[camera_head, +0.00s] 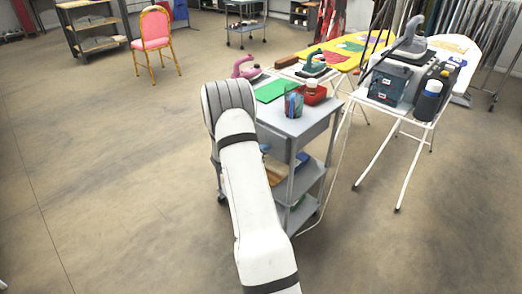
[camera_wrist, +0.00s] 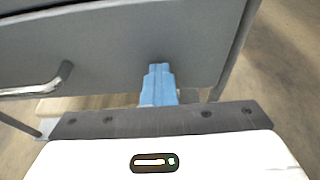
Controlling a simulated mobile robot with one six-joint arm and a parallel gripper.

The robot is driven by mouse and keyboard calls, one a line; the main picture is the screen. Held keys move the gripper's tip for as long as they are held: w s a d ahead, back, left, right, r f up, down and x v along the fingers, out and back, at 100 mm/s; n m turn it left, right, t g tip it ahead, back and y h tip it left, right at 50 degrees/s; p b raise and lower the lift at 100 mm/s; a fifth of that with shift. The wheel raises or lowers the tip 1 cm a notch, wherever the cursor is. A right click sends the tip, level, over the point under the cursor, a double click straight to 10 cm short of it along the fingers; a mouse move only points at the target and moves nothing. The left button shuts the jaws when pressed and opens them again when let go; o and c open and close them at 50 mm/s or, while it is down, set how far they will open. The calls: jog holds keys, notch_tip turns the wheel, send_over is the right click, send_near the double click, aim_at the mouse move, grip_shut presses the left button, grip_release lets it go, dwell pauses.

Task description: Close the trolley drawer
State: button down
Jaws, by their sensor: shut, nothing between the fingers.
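The grey trolley (camera_head: 318,128) stands ahead of my arm in the head view, with items on its top and on its lower shelves. In the wrist view a flat grey drawer front (camera_wrist: 110,50) fills the upper picture, with a metal bar handle (camera_wrist: 45,86) at left. My gripper (camera_wrist: 158,72) has its blue fingers together and empty. The fingertips are at the lower part of the drawer front, right of the handle; I cannot tell if they touch it. My arm hides the gripper and the drawer front in the head view, so how far the drawer is out cannot be seen.
A cup of tools (camera_head: 293,104), a red box (camera_head: 314,94) and a green cloth (camera_head: 272,90) are on the trolley top. A white-legged ironing station (camera_head: 403,106) stands close on the right, with a cable hanging between. The floor at left is clear up to a pink chair (camera_head: 153,32).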

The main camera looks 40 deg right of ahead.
jog(key=f+v, duration=0.1)
jog(key=v, duration=1.3)
jog(key=s+a+r+m+g+y+p, duration=0.25)
jog(key=s+a+r+m, duration=0.2)
jog(key=s+r, duration=0.3)
jog(key=s+a+r+m+g+y+p, duration=0.1)
jog(key=s+a+r+m+y+p, duration=0.25)
jog(key=s+r+m, duration=0.35)
jog(key=s+a+r+m+t+y+p, duration=0.2)
jog(key=s+a+r+m+y+p, duration=0.1)
jog(key=s+a+r, duration=0.3)
jog(key=s+a+r+m+t+y+p, duration=0.2)
jog(key=s+a+r+m+y, duration=0.3)
jog(key=a, duration=0.6)
notch_tip(320, 180, up, 2)
jog(key=shift+s+a+r+p, duration=0.15)
jog(key=shift+s+a+p, duration=0.25)
jog(key=shift+p, duration=0.4)
